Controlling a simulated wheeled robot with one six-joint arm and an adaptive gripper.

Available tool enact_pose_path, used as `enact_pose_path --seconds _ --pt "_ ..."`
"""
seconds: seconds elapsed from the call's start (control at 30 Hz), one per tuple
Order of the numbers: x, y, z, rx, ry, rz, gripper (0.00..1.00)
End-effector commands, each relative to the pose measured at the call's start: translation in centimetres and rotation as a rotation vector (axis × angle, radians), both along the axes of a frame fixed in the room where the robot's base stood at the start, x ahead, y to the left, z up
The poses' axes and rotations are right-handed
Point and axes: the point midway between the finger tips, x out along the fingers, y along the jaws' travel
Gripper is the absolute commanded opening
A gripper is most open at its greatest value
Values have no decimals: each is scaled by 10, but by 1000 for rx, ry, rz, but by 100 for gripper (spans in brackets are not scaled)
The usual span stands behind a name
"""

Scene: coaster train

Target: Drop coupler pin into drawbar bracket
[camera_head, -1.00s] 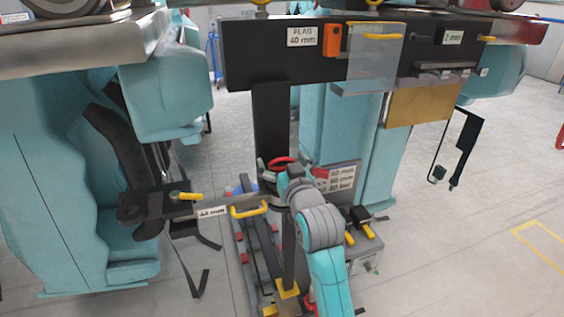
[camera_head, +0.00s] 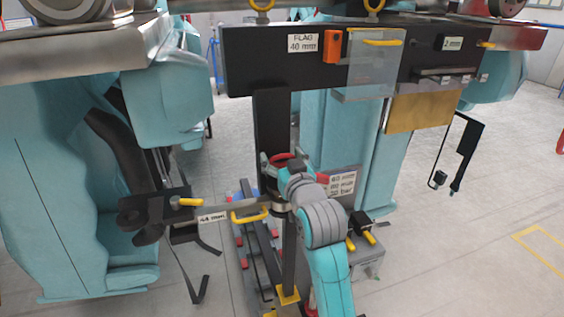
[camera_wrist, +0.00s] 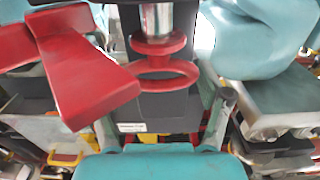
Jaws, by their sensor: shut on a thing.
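The coupler pin shows in the wrist view as a bright metal shaft with a red collar and red ring (camera_wrist: 160,46). My gripper (camera_wrist: 165,100) is shut on the pin at its ring end, with one finger on each side of the ring. In the head view my gripper (camera_head: 284,170) is beside the dark upright post, with the red ring (camera_head: 281,157) at it. The grey drawbar (camera_head: 232,213) reaches in from the left, just below my gripper. What I take for the drawbar bracket (camera_head: 280,209) is at its right end, partly hidden by my arm. The pin's lower tip is hidden.
A dark beam (camera_head: 260,62) with a clear panel (camera_head: 374,70) crosses above. A yellow handle (camera_head: 249,216) sticks out from the drawbar. Open floor (camera_head: 470,235) lies at right.

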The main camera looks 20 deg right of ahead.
Motion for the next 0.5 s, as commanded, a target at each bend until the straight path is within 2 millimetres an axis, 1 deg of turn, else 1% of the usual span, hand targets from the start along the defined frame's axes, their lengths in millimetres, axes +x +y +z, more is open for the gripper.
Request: enact_pose_path --seconds 0.03,0.5 --pt "0 0 4 0 -4 0 25" --pt "0 0 24 0 -5 0 25"
